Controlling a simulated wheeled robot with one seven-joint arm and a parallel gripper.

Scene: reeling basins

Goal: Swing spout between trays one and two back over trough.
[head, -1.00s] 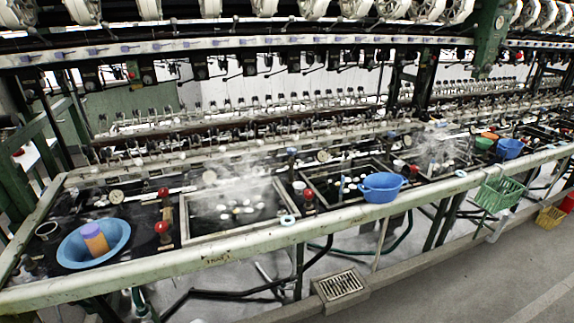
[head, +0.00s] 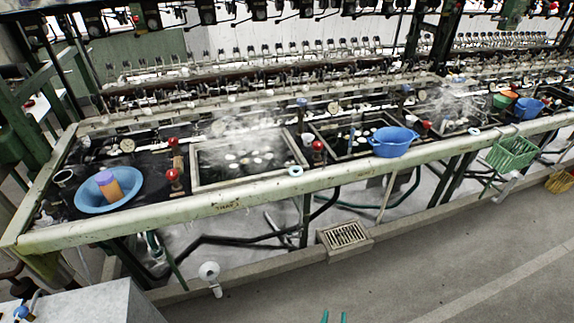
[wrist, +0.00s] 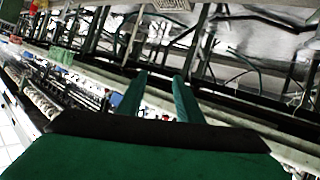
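My gripper (head: 333,317) shows only as two green fingertips at the bottom edge of the head view, in front of the bench and well apart from it. In the wrist view my gripper (wrist: 158,92) has its two green fingers spread with nothing between them. The left steaming tray (head: 196,178) holds several white cocoons. A second tray (head: 321,133) lies to its right. Between them stands a red-knobbed valve (head: 318,146). A pale blue ring (head: 295,170) sits at the front rail near it. I cannot clearly make out the spout or which way it points.
A long pale front rail (head: 225,203) edges the bench. A blue basin (head: 139,190) with an orange-purple cylinder sits at left, a blue colander (head: 393,141) by the rail. A floor grate (head: 344,235) and a grey box (head: 90,305) lie in front.

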